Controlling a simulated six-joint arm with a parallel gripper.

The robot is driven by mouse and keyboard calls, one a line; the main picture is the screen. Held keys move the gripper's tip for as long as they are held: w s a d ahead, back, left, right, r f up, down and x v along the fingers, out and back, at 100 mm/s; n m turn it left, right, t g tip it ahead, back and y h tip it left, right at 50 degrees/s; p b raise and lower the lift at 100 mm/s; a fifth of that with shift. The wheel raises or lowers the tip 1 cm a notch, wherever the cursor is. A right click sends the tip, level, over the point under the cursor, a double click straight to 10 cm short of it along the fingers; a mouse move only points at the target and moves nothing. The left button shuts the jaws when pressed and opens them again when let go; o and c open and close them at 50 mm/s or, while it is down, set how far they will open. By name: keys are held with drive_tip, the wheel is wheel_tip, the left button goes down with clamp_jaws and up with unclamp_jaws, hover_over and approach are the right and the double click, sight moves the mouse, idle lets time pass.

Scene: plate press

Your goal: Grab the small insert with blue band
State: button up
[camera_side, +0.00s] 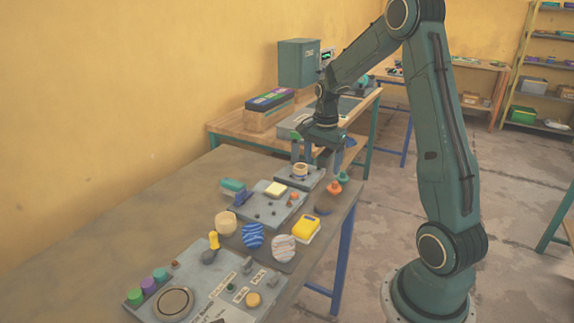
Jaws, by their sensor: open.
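My gripper (317,157) points down over the far end of the grey table, and its jaws are open. Just below it a small tan cylinder (300,170) sits upright on a small grey plate (285,181). The fingers are above and around its level, with no clear contact visible. The cylinder is too small in the picture to tell whether it has a blue band, so I cannot tell which piece is the insert. A round blue striped piece (253,236) lies nearer, beside a pale striped piece (283,248).
A grey fixture plate (262,211) holds a cream block and small pegs. A panel (215,283) with colored knobs fills the front. The left tabletop is clear.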

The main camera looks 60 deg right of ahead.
drive_tip(key=d+f, duration=0.1)
drive_tip(key=d+f+m, duration=0.1)
drive_tip(key=shift+s+d+f, duration=0.2)
drive_tip(key=shift+d+f, duration=0.05)
drive_tip(key=shift+f, duration=0.1)
hover_over(323, 205)
drive_tip(key=shift+f, duration=4.25)
drive_tip(key=shift+d+f, duration=0.1)
drive_tip(key=shift+f, duration=2.5)
drive_tip(key=shift+c, duration=0.3)
drive_tip(key=c, duration=1.2)
